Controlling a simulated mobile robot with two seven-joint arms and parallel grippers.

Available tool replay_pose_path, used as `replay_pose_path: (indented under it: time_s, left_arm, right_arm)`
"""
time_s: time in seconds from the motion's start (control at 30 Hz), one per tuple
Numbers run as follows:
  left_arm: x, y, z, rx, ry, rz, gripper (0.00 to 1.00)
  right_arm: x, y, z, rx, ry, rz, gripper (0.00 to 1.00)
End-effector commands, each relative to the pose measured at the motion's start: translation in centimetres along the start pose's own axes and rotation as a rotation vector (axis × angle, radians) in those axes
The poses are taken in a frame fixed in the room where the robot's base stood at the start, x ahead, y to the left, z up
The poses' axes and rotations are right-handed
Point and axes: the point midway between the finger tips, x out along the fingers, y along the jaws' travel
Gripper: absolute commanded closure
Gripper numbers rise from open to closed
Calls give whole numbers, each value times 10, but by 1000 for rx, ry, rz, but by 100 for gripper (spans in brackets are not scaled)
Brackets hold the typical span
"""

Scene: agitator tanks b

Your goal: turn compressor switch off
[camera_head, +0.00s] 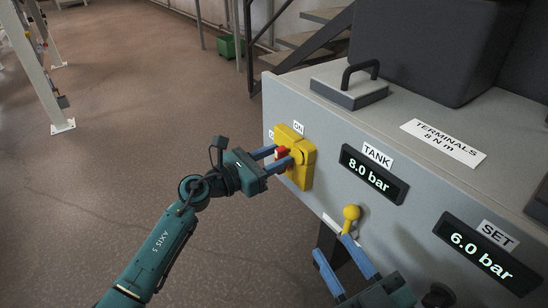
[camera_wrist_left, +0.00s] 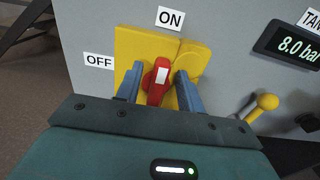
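The compressor switch is a red knob (camera_wrist_left: 158,84) with a white mark, on a yellow plate (camera_head: 302,171) on the grey cabinet's front. The mark points up toward the ON label (camera_wrist_left: 171,18); the OFF label (camera_wrist_left: 99,61) is to the left. My left gripper (camera_head: 279,158) is at the switch, its blue fingers on both sides of the knob. In the left wrist view (camera_wrist_left: 159,88) narrow gaps seem to show beside the knob, so it looks open around it. My right gripper (camera_head: 342,262) is open and empty, below a yellow ball-ended lever (camera_head: 351,213).
The cabinet (camera_head: 335,135) carries a TANK display (camera_head: 374,174) reading 8.0 bar and a SET display (camera_head: 487,254) reading 6.0 bar. A black handle (camera_head: 360,73) stands on its top. Stairs (camera_head: 315,40) are behind.

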Motion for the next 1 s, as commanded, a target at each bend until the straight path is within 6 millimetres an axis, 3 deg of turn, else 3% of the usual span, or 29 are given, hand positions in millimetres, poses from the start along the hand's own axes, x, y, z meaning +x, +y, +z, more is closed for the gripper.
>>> replay_pose_path:
  time_s: [0.1,0.57,1.0]
  left_arm:
    - [0,0,0,0,0,0,63]
    - [-1,0,0,-1,1,1,100]
    - [-1,2,0,-65,4,1,100]
  right_arm:
    - [0,0,0,0,1,-1,64]
    - [0,-1,-1,0,4,-2,64]
    - [1,0,-6,-13,5,-3,64]
